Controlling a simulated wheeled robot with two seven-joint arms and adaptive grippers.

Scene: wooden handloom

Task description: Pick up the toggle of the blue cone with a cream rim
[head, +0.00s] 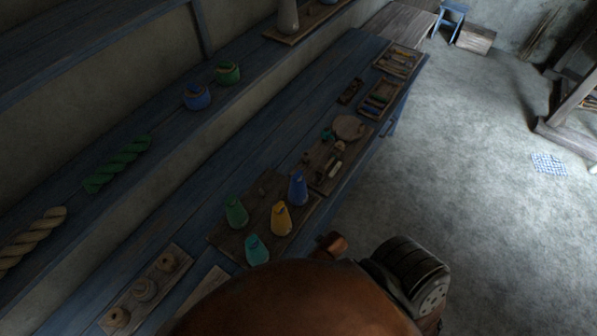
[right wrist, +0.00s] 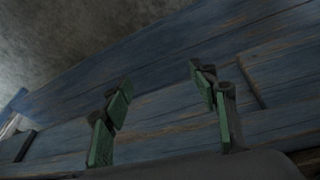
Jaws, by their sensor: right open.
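A blue cone (head: 298,188) stands upright on a brown wooden board (head: 262,191) on the blue bench in the head view. A toggle and a cream rim are too small and dark to make out on it. A yellow cone (head: 281,218), a green cone (head: 236,212) and a teal cone (head: 256,250) stand near it on the same board. No cone shows in that view. My left gripper is not in view.
A tray of small tools and a round disc (head: 348,127) lies beyond the blue cone. A tray with rings (head: 145,289) lies at lower left. Open floor (head: 450,170) lies right.

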